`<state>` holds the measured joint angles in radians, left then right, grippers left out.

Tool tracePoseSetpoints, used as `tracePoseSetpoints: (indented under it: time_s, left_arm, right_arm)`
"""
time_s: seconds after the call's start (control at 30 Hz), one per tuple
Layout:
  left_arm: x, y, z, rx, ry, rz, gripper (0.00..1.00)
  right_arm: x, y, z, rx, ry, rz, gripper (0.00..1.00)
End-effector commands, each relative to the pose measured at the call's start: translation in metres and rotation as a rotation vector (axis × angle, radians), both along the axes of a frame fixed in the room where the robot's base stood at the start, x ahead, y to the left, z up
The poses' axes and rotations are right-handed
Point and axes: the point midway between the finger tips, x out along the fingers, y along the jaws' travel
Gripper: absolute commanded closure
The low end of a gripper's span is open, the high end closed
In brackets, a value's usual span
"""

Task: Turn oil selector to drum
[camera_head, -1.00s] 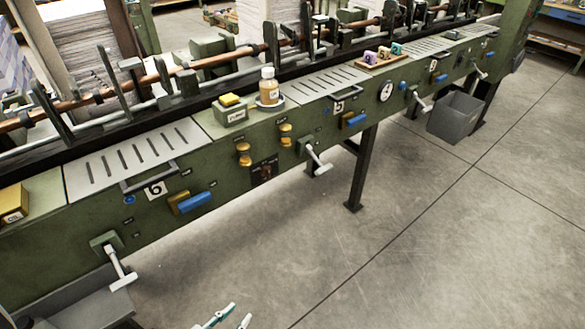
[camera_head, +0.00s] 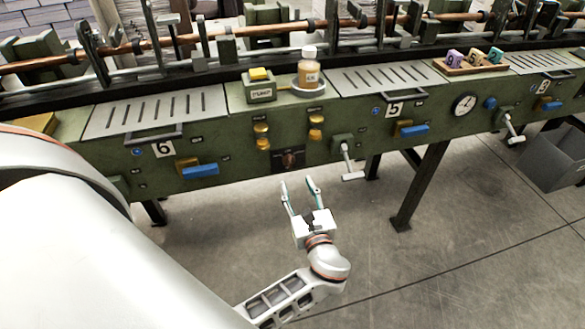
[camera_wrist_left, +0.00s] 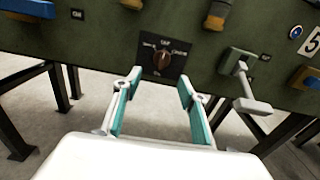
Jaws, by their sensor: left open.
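The oil selector (camera_head: 288,160) is a dark plate with a brown knob on the green machine front, below the brass fittings. In the left wrist view the selector (camera_wrist_left: 162,59) sits straight ahead, with small white labels around the knob that are too small to read surely. My left gripper (camera_head: 299,184) is open and empty, just below and in front of the selector. In the wrist view its two teal-lined fingers (camera_wrist_left: 160,82) stand apart below the knob and do not touch it. My right gripper does not show.
A white-handled crank (camera_head: 347,162) juts out right of the selector; it also shows in the wrist view (camera_wrist_left: 245,88). A bottle (camera_head: 309,69) stands on the ledge above. A grey bin (camera_head: 556,160) is on the floor at right. The floor before the machine is clear.

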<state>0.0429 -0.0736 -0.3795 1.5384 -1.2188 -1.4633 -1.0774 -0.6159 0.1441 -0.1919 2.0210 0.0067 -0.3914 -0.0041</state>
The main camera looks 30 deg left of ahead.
Motion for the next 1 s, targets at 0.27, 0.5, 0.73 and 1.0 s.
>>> tracePoseSetpoints:
  time_s: [0.27,0.5,0.73,1.0]
  left_arm:
    - [0.021,0.023,0.01,0.051,0.004,0.012,0.58]
    - [0.043,0.049,0.009,0.047,0.004,0.011,0.58]
    - [0.052,0.059,0.009,0.044,0.005,0.01,0.58]
    - [0.052,0.059,0.009,0.044,0.005,0.01,0.69]
  right_arm:
    - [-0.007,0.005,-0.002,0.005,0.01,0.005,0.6]
    - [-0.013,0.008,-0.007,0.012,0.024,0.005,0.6]
    - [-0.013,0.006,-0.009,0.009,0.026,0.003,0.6]
    - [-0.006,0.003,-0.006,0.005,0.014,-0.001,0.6]
